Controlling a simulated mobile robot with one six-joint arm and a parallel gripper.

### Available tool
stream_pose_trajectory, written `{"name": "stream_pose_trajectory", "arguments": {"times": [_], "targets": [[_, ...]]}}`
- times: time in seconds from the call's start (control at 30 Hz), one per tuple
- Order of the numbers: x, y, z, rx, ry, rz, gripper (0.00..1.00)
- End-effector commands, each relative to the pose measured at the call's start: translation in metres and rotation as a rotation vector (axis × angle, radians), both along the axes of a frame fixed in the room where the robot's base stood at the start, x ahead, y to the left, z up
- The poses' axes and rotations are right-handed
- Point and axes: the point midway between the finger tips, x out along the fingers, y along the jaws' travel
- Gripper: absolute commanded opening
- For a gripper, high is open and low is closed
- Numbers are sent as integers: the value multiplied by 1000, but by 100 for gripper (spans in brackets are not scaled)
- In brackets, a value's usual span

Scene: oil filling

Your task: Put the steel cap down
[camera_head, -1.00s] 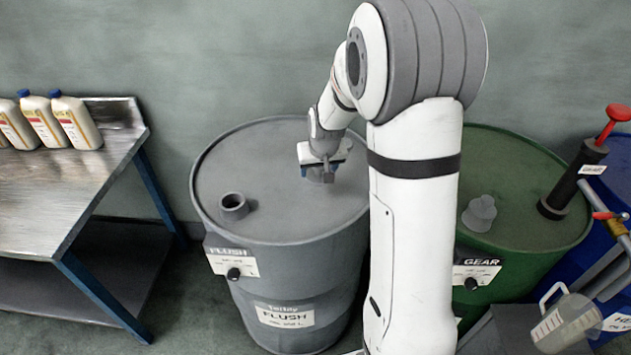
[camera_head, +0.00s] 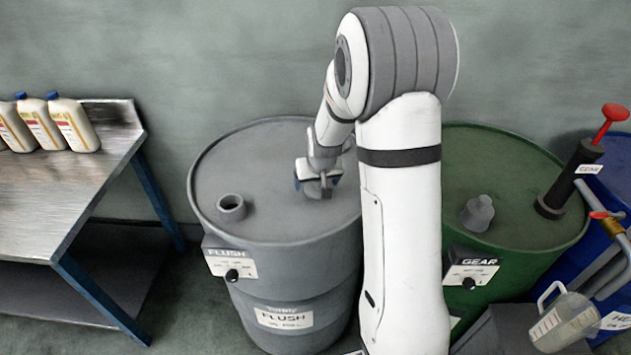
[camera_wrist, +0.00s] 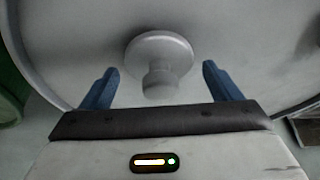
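The steel cap (camera_wrist: 158,55) is a pale grey piece with a round flange and a short knob. In the wrist view it appears to rest flange-down on the grey lid of the FLUSH drum (camera_head: 262,170). My gripper (camera_wrist: 160,67) is open, with one blue finger on each side of the knob and a visible gap to both. In the head view my gripper (camera_head: 318,181) is low over the right part of that lid, and it mostly hides the cap.
An open grey neck (camera_head: 232,207) stands on the lid's left part. The green GEAR drum (camera_head: 520,215) with a grey fitting (camera_head: 477,213) and a red-handled pump (camera_head: 590,150) is at right. A steel table (camera_head: 60,200) with several bottles is at left. A clear jug (camera_head: 565,320) stands front right.

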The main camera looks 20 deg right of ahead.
Motion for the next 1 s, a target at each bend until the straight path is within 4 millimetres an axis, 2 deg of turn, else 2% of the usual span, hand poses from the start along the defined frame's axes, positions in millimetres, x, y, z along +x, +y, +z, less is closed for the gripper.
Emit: {"name": "stream_pose_trajectory", "arguments": {"times": [0.23,0.37,0.47,0.8,1.0], "targets": [[0,0,1,0,0,1,85],[-2,1,8,-1,-3,1,85],[-7,1,22,-1,-4,1,85],[-33,3,84,-1,-6,2,85],[-43,3,107,0,-2,2,85]]}}
